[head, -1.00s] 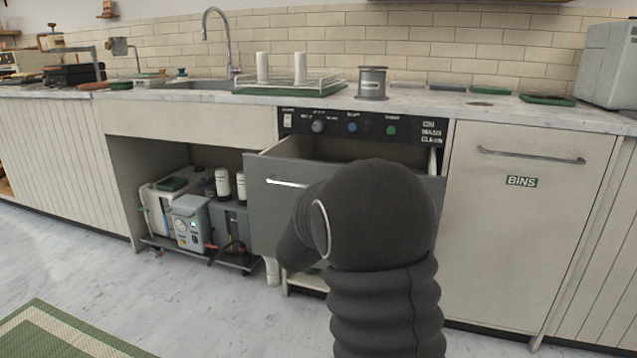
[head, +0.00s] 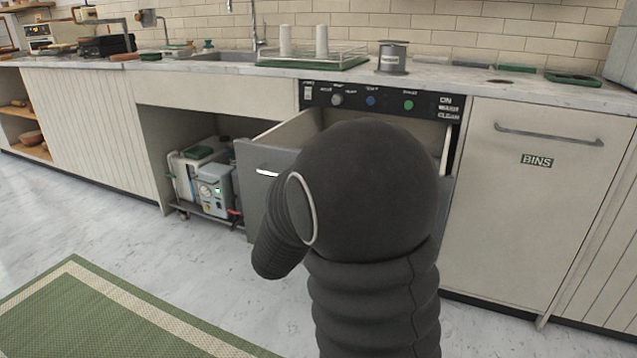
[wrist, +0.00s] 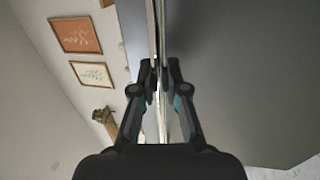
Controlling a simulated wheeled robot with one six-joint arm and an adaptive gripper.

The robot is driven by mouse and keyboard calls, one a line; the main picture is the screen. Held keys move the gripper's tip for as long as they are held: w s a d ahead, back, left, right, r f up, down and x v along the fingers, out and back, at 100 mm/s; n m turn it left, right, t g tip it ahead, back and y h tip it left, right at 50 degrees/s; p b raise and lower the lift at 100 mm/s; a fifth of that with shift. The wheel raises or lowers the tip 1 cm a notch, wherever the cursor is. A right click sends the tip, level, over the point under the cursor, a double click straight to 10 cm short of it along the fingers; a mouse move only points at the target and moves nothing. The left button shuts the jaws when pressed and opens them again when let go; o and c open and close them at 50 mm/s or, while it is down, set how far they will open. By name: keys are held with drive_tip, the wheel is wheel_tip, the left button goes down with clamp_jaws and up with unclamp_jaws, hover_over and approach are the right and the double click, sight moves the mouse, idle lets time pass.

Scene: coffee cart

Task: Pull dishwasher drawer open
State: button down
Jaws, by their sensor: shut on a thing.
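The dishwasher drawer has a grey front (head: 252,205) and stands pulled out below the black control panel (head: 385,101). Its light inner side wall (head: 290,132) shows behind the front. The left end of its bar handle (head: 266,173) shows; my dark arm hides the rest of the handle and much of the front. My gripper (wrist: 161,80) shows in the wrist view, shut on the handle (wrist: 159,45), with the grey drawer front (wrist: 230,70) close at the right. The head view hides the gripper behind my arm.
An open bay at the left holds a wheeled cart with a grey machine (head: 213,188). The closed bins cabinet (head: 540,200) stands at the right. A green rug (head: 110,315) lies on the pale floor, which is clear before the counter.

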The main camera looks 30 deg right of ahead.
drive_tip(key=c, duration=1.2)
unclamp_jaws()
drive_tip(key=v, duration=1.2)
